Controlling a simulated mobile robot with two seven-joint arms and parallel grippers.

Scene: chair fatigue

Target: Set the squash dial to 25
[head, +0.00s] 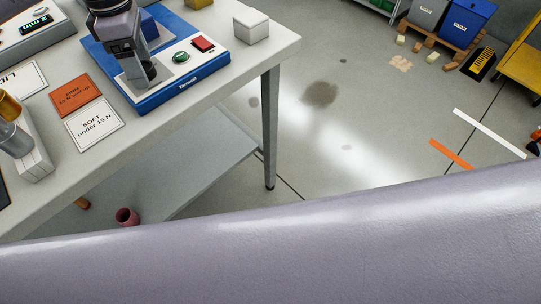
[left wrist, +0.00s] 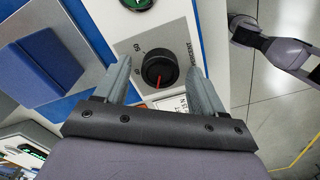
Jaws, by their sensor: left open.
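The squash dial (left wrist: 159,70) is a round black knob with a red pointer line, on a grey plate in the left wrist view. Number marks lie beside it, upside down; the one in line with the pointer is not clear. My left gripper (left wrist: 163,82) is open, with one finger on each side of the knob; I cannot tell whether they touch it. In the head view my left gripper (head: 143,75) reaches down over the front of the blue-edged test station (head: 170,93), mostly covering the dial. My right gripper does not show clearly.
A green button (head: 181,57) and a red block (head: 203,44) are right of the gripper. A white box (head: 251,25) stands near the table corner. An orange card (head: 75,94) and a white "SOFT under 15 N" card (head: 94,124) lie to the left. Open floor lies to the right.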

